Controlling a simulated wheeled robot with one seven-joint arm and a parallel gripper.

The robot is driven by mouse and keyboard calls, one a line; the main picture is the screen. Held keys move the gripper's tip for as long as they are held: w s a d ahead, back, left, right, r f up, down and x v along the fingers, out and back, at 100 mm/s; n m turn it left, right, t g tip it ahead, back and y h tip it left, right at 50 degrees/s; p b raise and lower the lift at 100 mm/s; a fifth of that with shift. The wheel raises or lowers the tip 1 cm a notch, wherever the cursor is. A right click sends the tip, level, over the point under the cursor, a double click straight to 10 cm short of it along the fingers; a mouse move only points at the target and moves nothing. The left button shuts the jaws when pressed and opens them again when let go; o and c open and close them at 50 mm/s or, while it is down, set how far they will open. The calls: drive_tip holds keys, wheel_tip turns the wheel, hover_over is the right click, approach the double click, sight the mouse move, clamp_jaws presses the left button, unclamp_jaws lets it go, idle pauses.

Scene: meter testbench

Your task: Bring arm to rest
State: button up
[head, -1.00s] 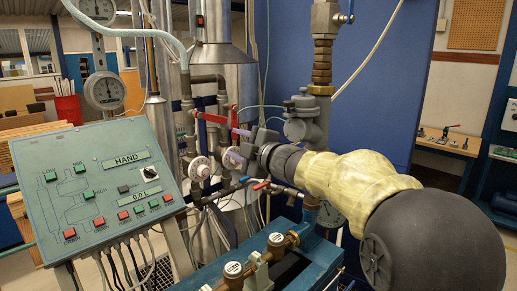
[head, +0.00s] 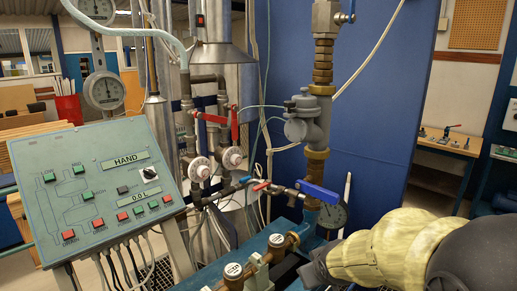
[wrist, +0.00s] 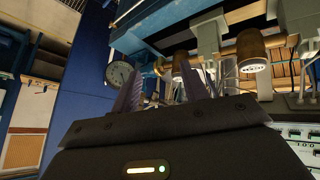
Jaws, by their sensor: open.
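My gripper (wrist: 160,90) shows in the wrist view with its two fingers spread apart and nothing between them. In the head view my arm comes in from the lower right, and the dark gripper end (head: 318,268) is low, near the blue bench frame; its fingertips are hard to make out there. The control panel (head: 95,190) with its buttons and "HAND" label is at the left, apart from my arm.
A blue-handled valve (head: 318,193) and a round gauge (head: 332,214) sit just above my gripper. Brass meters (head: 233,270) stand on the bench to its left. Red-handled valves (head: 234,125) are on pipes behind. A blue wall panel (head: 385,100) stands behind my arm.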

drive_tip(key=s+d+f+m+g, duration=0.1)
drive_tip(key=s+f+m+g, duration=0.3)
drive_tip(key=s, duration=1)
wheel_tip(320, 180, down, 3)
drive_tip(key=shift+f+g, duration=0.15)
drive_tip(key=shift+g, duration=0.35)
drive_tip(key=shift+c, duration=1)
drive_tip(key=shift+d, duration=0.2)
